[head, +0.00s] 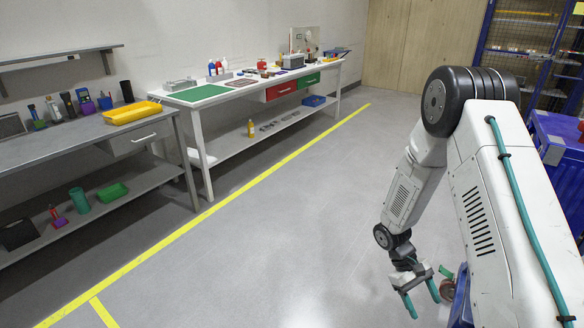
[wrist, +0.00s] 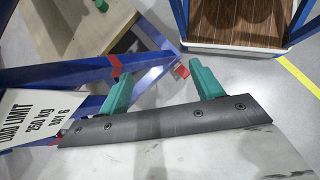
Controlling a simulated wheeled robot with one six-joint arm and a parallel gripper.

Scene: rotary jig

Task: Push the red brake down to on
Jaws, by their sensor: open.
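My gripper (head: 423,301) hangs low over the floor in the head view, with its two teal fingers apart and nothing between them. In the wrist view my gripper (wrist: 158,68) shows both fingertips apart. A small red piece (wrist: 182,70), which looks like the brake, shows beyond and near the right fingertip. A gap between finger and piece cannot be judged. In the head view a dark wheel with some red (head: 447,289) shows just right of the fingers, partly hidden by my arm. Whether the brake is up or down cannot be told.
Blue frame beams (wrist: 60,75) and a white load limit sign (wrist: 30,118) are close on the left in the wrist view. A wood-slatted deck (wrist: 235,22) is at top right. Two workbenches stand left in the head view; the floor (head: 270,240) between is clear.

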